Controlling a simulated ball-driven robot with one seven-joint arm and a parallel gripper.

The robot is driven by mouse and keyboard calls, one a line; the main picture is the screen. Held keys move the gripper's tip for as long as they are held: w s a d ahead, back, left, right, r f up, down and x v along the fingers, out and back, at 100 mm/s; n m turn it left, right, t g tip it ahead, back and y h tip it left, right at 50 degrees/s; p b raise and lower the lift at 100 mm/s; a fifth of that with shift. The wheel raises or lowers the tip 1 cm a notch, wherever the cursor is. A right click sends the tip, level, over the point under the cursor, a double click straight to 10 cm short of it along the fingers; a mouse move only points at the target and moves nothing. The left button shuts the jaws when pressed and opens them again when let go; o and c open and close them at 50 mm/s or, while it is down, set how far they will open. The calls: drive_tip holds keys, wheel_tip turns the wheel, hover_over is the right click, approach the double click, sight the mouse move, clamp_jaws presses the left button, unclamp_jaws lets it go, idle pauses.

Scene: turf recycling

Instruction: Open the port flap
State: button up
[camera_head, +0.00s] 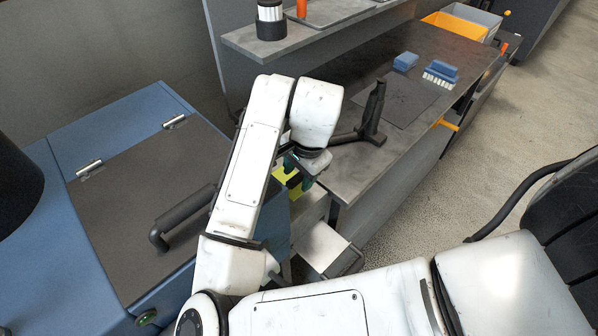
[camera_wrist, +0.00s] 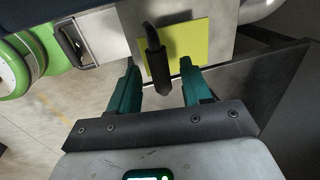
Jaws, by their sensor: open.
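In the wrist view, a black handle (camera_wrist: 153,58) stands out from a pale grey panel that carries a yellow-green patch (camera_wrist: 187,42). I take this panel (camera_wrist: 222,48) for the port flap; its hinge and edges are not clear. My gripper (camera_wrist: 160,84) is open, with one teal finger on each side of the handle's lower end. Gaps show between the handle and both fingers. In the head view, my gripper (camera_head: 299,172) is by the blue machine's right side, and my arm hides much of it. A bit of the yellow-green patch (camera_head: 283,176) shows there.
The blue machine (camera_head: 110,125) has a dark lid with a black bar handle (camera_head: 185,215). A grey workbench (camera_head: 345,165) stands close to the right, bearing a black stand (camera_head: 373,110) and blue brushes (camera_head: 440,72). Open floor (camera_head: 470,165) lies right of the bench.

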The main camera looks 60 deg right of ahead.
drive_tip(key=shift+c, duration=0.4)
clamp_jaws()
